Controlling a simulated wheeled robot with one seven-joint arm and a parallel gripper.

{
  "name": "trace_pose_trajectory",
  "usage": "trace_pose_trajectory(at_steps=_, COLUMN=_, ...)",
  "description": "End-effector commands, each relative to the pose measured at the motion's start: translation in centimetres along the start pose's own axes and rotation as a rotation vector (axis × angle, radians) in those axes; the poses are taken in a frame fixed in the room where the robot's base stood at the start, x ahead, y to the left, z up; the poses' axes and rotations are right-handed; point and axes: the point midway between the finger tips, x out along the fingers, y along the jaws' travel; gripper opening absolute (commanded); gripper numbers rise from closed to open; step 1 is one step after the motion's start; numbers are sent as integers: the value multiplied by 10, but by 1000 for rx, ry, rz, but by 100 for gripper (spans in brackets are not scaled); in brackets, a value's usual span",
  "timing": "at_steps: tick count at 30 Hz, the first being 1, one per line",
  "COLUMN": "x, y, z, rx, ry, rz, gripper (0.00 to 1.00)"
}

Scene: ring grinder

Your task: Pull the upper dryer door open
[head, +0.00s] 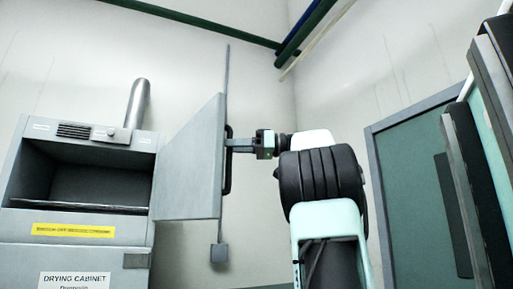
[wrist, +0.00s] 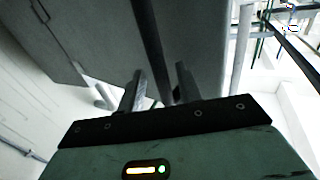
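The upper dryer door (head: 188,165) is a flat grey panel, swung wide open to the right of the drying cabinet (head: 30,262). Its dark bar handle (head: 228,180) runs upright on the door's outer face. My gripper (head: 231,145) is at the handle, reaching in from the right. In the wrist view, the handle (wrist: 150,45) passes between the two fingers of my gripper (wrist: 160,72). The fingers stand apart around the bar, with a gap showing on the right side. The door's face (wrist: 210,40) fills the view behind them.
The upper chamber (head: 85,180) is exposed and has a shelf inside. A metal pipe (head: 136,103) rises from the cabinet top. A wall conduit with a grey box (head: 219,253) is behind the door. A green-panelled door (head: 415,190) stands at right. Pipes (head: 305,30) run overhead.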

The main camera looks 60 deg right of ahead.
Motion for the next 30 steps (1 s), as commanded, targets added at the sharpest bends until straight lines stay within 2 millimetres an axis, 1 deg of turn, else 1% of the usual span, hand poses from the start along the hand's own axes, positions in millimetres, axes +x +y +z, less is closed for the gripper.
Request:
trace_pose_trajectory(at_steps=1, x=-11, y=2, z=2, rx=0, ry=-2, rz=8, gripper=35)
trace_pose_trajectory(at_steps=3, x=-26, y=2, z=1, rx=0, ry=-2, rz=9, gripper=35)
trace_pose_trajectory(at_steps=10, x=-76, y=2, z=0, rx=0, ry=-2, rz=9, gripper=35)
trace_pose_trajectory(at_steps=21, x=-97, y=1, z=0, rx=1, ry=1, rz=4, gripper=35)
trace_pose_trajectory(at_steps=30, x=-102, y=0, z=0, rx=-1, ry=0, rz=1, gripper=35)
